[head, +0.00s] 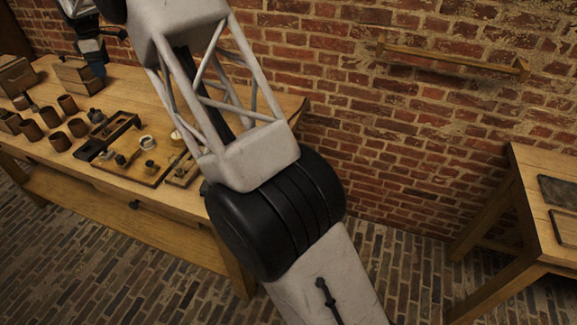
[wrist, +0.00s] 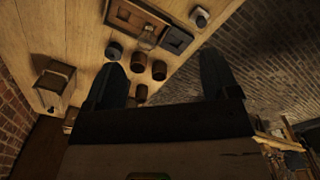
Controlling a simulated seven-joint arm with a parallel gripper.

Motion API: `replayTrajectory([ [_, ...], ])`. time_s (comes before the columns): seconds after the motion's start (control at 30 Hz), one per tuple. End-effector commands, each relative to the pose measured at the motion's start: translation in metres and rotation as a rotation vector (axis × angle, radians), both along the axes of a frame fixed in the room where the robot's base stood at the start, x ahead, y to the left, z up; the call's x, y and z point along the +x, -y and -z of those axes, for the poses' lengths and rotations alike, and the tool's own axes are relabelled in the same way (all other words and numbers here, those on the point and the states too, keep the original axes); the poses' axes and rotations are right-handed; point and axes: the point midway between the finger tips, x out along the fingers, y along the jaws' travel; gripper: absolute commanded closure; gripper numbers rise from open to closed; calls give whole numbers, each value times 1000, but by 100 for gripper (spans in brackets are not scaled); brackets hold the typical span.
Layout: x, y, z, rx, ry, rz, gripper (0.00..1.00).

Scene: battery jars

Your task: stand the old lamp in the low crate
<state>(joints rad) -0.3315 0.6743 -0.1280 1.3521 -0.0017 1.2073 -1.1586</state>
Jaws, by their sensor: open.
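My gripper (head: 96,66) is high at the left in the head view, over the back part of the long workbench. In the wrist view my gripper (wrist: 163,64) has its two dark fingers wide apart, with nothing held between them. Brown jars show below and beyond that gap. An open wooden crate (head: 78,76) stands at the back of the bench; a crate also shows at the left of the wrist view (wrist: 55,82). I cannot tell for sure that it is the low crate.
Several brown jars (head: 68,104) stand on the bench's left part. A small dark lidded pot (head: 96,115) stands beside a dark divided tray (head: 121,125). Another wooden box (head: 15,76) is at far left. A second table (head: 535,185) stands right, across open brick floor.

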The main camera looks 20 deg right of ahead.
Motion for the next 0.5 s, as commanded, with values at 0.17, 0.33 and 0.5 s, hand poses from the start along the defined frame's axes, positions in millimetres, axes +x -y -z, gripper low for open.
replayTrajectory([
  [0.17,-29,32,-30,7,13,88,19],
  [0.33,-59,61,-51,12,21,171,19],
  [0.5,-91,89,-71,19,31,256,19],
])
